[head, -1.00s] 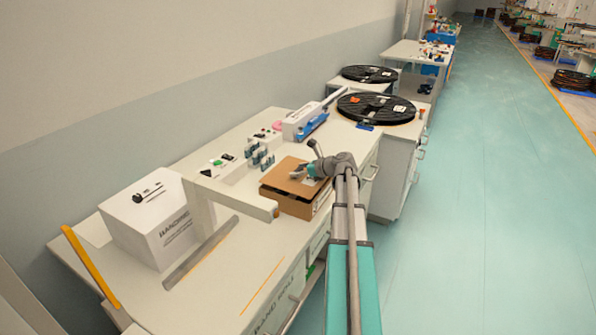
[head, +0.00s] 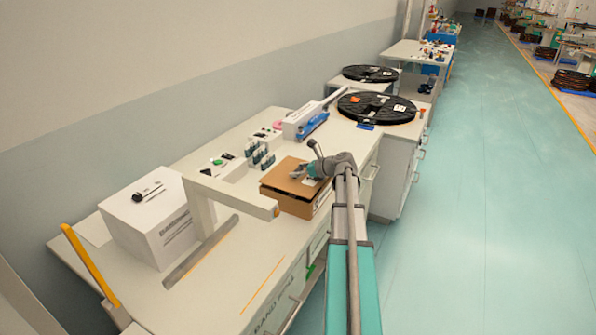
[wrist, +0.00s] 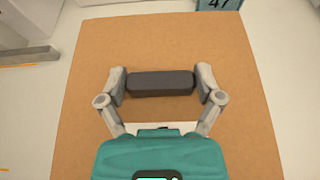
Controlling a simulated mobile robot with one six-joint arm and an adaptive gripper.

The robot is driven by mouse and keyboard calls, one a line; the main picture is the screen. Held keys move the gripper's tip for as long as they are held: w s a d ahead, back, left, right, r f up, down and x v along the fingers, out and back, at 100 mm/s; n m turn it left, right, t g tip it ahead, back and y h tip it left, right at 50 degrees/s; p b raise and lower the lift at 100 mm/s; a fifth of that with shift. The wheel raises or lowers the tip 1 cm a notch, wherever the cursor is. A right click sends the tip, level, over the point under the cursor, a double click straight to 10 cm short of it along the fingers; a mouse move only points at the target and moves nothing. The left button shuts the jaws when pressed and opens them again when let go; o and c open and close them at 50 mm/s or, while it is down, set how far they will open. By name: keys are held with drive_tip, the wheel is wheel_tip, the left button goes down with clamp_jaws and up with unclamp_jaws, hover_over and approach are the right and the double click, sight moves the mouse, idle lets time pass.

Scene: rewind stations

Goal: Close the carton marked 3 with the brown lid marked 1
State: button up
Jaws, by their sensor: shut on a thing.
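A brown lid (wrist: 95,55) fills most of the wrist view, with a dark grey bar handle at its middle. My gripper (wrist: 160,84) is shut on that handle, one finger at each end of it. In the head view the lid (head: 284,176) lies over a brown cardboard carton (head: 293,206) on the bench, and my gripper (head: 310,170) is above it. The marks 1 and 3 are not readable in these views.
A white overhead frame (head: 235,195) stands just left of the carton. Several small dark bottles (head: 260,156) stand behind it. A white box (head: 150,220) is at the bench's left end, and black reels (head: 376,107) lie beyond.

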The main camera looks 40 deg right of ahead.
sight(298, 170)
drive_tip(key=shift+f+b, duration=0.95)
drive_tip(key=shift+f, duration=0.1)
drive_tip(key=o, duration=0.9)
drive_tip(key=shift+c, duration=0.2)
drive_tip(key=shift+r, duration=0.2)
wheel_tip(298, 170, up, 8)
drive_tip(key=p, duration=0.8)
drive_tip(key=shift+f, duration=0.1)
drive_tip(key=shift+s, duration=0.1)
idle(0.5)
